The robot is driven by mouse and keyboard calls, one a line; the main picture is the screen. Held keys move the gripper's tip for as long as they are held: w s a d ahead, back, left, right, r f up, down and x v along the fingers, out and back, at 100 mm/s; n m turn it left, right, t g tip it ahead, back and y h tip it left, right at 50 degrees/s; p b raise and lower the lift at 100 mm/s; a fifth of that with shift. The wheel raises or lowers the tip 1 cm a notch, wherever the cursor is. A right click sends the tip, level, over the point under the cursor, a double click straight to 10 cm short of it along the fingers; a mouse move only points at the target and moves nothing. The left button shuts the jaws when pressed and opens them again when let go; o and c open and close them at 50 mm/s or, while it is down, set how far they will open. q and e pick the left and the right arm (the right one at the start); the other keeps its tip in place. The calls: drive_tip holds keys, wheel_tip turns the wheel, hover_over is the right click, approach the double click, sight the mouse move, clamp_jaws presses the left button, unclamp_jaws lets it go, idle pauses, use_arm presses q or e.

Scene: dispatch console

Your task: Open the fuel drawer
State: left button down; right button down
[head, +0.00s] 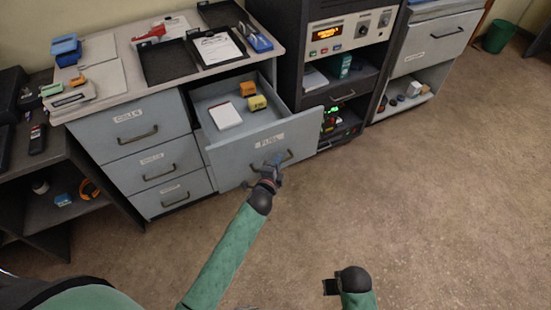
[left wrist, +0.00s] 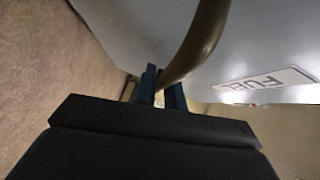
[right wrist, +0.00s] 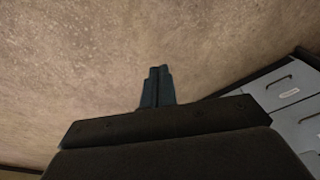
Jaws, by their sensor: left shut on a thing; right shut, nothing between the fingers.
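The fuel drawer (head: 258,147) stands pulled out from the grey cabinet, its inside showing in the head view. Its front carries a label (left wrist: 265,86) that reads FUEL in the left wrist view. My left gripper (head: 274,163) is shut on the drawer's curved dark handle (left wrist: 197,40), at the lower middle of the front. In the drawer lie a white pad (head: 225,116), an orange block (head: 248,89) and a yellow block (head: 257,103). My right gripper (head: 330,287) is shut and empty over the open floor; its fingers (right wrist: 157,87) touch each other in the right wrist view.
Three closed drawers (head: 145,139) are stacked left of the fuel drawer. Black trays and a clipboard (head: 218,48) lie on the cabinet top. A dark console rack (head: 345,75) stands to the right. The brown floor (head: 420,190) in front is clear.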

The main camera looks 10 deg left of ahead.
use_arm(q)
drive_tip(key=shift+f, duration=0.1)
drive_tip(key=c, duration=1.5)
unclamp_jaws()
use_arm(e)
drive_tip(key=shift+s, duration=0.1)
use_arm(q)
drive_tip(key=shift+s, duration=0.1)
